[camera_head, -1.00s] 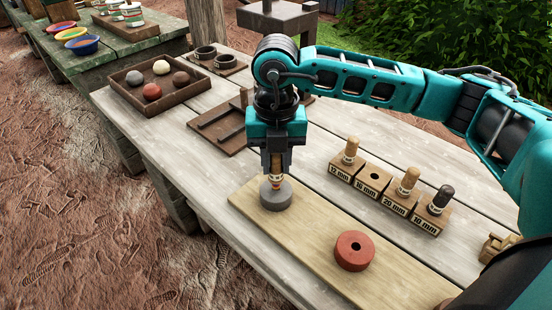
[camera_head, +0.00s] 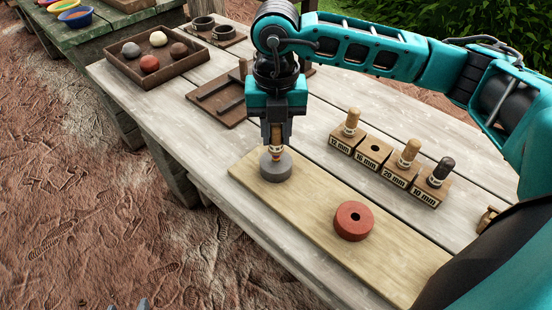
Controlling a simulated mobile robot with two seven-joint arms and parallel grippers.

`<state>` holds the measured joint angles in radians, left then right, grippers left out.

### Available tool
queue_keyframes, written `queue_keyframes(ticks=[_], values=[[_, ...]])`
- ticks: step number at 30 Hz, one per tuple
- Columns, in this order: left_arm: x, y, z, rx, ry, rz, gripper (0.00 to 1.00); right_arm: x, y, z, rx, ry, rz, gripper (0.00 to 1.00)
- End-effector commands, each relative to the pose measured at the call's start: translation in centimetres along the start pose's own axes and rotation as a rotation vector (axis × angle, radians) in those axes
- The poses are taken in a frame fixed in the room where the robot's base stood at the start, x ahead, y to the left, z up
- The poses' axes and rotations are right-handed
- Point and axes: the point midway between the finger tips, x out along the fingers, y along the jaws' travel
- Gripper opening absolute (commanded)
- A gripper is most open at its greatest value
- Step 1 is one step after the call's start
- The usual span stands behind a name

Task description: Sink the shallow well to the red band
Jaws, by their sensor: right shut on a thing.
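My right gripper (camera_head: 276,142) is shut on a wooden peg tool (camera_head: 276,150) and holds it upright over the grey clay disc (camera_head: 275,171). The peg's coloured bands, red among them, show between the fingers and the disc's top. The peg's tip is hidden at the disc, so its depth cannot be told. The disc lies on a pale board (camera_head: 325,231). A red disc (camera_head: 353,221) with a hole in its middle lies nearer on the same board. Only small grey tips, perhaps of my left gripper (camera_head: 143,303), show at the bottom edge.
Labelled wooden blocks stand to the right; the 16 mm block (camera_head: 374,158) has an empty hole, the others hold pegs. A tray of balls (camera_head: 158,76) and a dark wooden rack (camera_head: 217,108) lie behind. Bare table lies left of the board.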

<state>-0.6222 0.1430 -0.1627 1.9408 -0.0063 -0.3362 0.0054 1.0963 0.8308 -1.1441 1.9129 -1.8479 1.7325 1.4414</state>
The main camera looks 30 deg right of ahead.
Motion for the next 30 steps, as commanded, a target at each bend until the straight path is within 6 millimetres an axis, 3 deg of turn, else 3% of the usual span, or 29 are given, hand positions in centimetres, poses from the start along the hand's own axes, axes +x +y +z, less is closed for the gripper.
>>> queue_keyframes(ticks=[30], values=[[0.08,0.06,0.46,-0.001,-0.004,0.001,0.56,0.14,0.02,-0.01,0.000,0.000,0.000,0.00]])
